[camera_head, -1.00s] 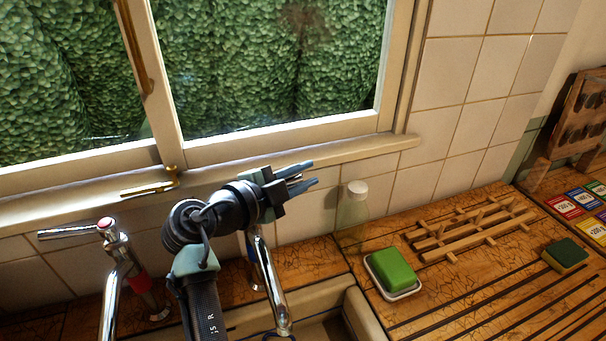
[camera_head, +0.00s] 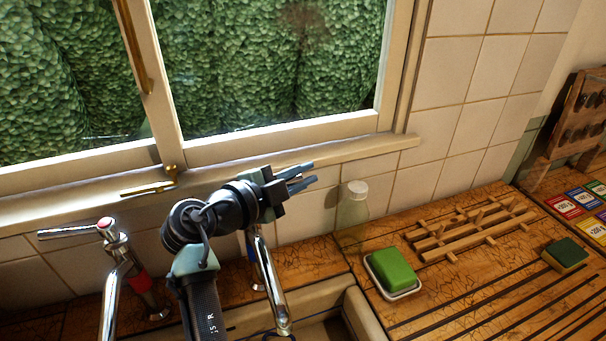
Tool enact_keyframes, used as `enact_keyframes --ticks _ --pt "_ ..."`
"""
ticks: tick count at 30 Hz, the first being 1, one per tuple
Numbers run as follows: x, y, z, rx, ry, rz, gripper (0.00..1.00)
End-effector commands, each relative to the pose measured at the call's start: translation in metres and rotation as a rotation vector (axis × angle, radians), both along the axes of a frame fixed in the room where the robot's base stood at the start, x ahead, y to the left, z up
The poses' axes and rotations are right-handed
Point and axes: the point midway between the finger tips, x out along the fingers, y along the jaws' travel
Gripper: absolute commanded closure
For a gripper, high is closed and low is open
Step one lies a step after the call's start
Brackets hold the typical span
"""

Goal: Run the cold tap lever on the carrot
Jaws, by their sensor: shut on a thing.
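The cold tap (camera_head: 268,285), chrome with a blue band, stands at the sink's back. Its top and lever are mostly hidden behind my gripper and wrist. My gripper (camera_head: 307,174) is above this tap, its fingers pointing right, and is shut on what appears to be the cold tap lever; the hold itself is hard to make out. No carrot shows in this view. The sink (camera_head: 330,328) is only partly in view at the bottom, and its inside is mostly hidden. No running water can be made out.
The hot tap (camera_head: 110,265), with a red mark, stands left of my arm. A clear bottle (camera_head: 352,215), green soap in a dish (camera_head: 393,270), a wooden rack (camera_head: 470,235) and a sponge (camera_head: 565,254) stand on the right. The window (camera_head: 270,80) is behind.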

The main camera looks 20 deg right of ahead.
Motion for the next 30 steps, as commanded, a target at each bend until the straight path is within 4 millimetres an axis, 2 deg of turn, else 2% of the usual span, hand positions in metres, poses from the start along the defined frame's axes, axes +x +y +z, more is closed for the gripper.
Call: enact_keyframes --ticks 18,30 --pt "0.000 0.001 -0.002 0.000 -0.001 -0.007 1.00" --pt "-0.014 0.000 -0.007 -0.001 -0.004 -0.147 1.00"
